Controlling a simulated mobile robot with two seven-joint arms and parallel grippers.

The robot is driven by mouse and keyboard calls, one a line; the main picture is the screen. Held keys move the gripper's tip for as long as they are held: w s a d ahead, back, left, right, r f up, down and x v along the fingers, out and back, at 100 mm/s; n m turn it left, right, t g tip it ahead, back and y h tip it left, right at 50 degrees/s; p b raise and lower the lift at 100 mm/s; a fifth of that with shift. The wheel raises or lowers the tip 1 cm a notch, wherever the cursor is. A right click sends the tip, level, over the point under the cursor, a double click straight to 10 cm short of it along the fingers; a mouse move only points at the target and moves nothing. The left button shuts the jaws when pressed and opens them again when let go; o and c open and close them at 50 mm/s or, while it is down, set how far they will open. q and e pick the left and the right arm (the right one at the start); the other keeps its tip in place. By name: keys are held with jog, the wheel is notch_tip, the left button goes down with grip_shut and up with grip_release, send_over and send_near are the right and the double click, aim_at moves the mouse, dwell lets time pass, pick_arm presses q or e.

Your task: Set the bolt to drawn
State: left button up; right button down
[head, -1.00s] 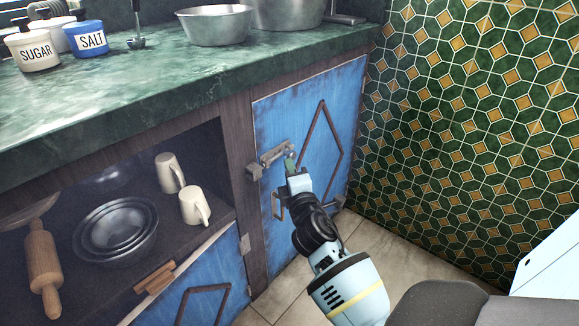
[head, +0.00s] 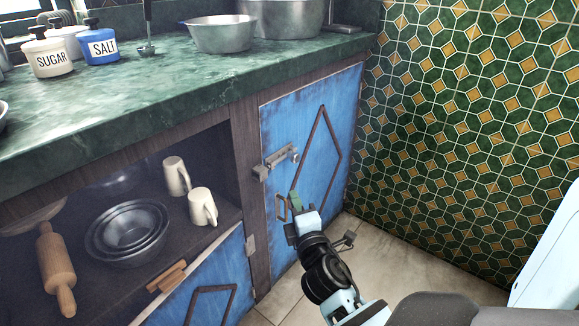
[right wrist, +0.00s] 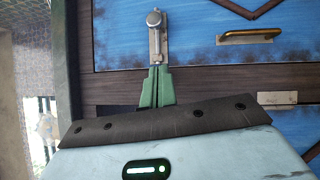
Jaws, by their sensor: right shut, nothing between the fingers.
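The metal bolt (head: 277,161) is mounted near the upper left of the blue cabinet door (head: 325,115). Its knob sits at the right end, away from the wooden frame post. In the right wrist view the bolt (right wrist: 156,42) stands upright in the picture, with its round knob at the top end. My right gripper (head: 295,200) is below the bolt in the head view, apart from it. Its green fingers (right wrist: 156,88) are shut and empty, pointing at the bolt's lower end in the wrist view. My left gripper is out of view.
A door handle (head: 281,208) is just left of my right gripper. Mugs (head: 202,206), nested bowls (head: 127,232) and a rolling pin (head: 56,270) lie in the open compartment at left. The green countertop (head: 180,95) overhangs above. A tiled wall (head: 460,130) stands at right.

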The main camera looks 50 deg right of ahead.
jog(key=shift+v, duration=1.4)
